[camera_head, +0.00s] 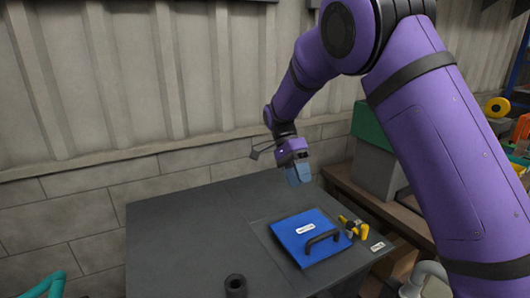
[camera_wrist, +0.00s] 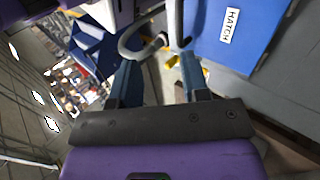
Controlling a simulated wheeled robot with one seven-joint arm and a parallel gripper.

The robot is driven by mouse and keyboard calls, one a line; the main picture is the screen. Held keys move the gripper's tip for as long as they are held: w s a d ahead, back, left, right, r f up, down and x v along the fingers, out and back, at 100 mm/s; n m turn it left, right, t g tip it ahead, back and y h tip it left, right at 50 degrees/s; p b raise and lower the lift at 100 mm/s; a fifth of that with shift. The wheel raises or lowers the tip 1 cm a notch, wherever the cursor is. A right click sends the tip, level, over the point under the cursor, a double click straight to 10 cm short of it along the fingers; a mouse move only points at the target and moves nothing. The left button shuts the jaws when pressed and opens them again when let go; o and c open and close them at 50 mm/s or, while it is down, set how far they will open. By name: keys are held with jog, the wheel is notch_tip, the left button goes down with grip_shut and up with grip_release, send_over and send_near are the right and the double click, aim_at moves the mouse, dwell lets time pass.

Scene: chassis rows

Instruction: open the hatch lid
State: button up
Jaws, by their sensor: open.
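The blue hatch lid (camera_head: 290,230) lies flat, apparently closed, in a dark panel on the grey table. Its dark bar handle (camera_head: 322,239) stands on the side away from the wall. A white label marks the lid. My gripper (camera_head: 299,176) is open and empty, above the table's back edge, beyond the lid and apart from it. In the wrist view, my two blue-grey fingers (camera_wrist: 162,76) are spread, and the blue lid (camera_wrist: 256,22) with its HATCH label shows at the upper right.
A yellow and black fitting (camera_head: 353,227) sits right of the lid, close to its edge. A dark cylinder (camera_head: 235,286) stands at the table's front. The table's left (camera_head: 180,235) is clear. A wall runs behind; a grey box with a green top (camera_head: 376,150) stands at right.

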jog(key=s+d+r+n+t+y, duration=0.3)
jog(key=s+d+r+n+t, duration=0.3)
jog(key=s+d+r, duration=0.8)
jog(key=s+d+r+n+t, duration=0.1)
jog(key=s+n+t, duration=0.6)
jog(key=s, duration=0.9)
jog(key=shift+s+d+r, duration=0.3)
jog(key=shift+d+r, duration=0.05)
jog(key=shift+d, duration=0.35)
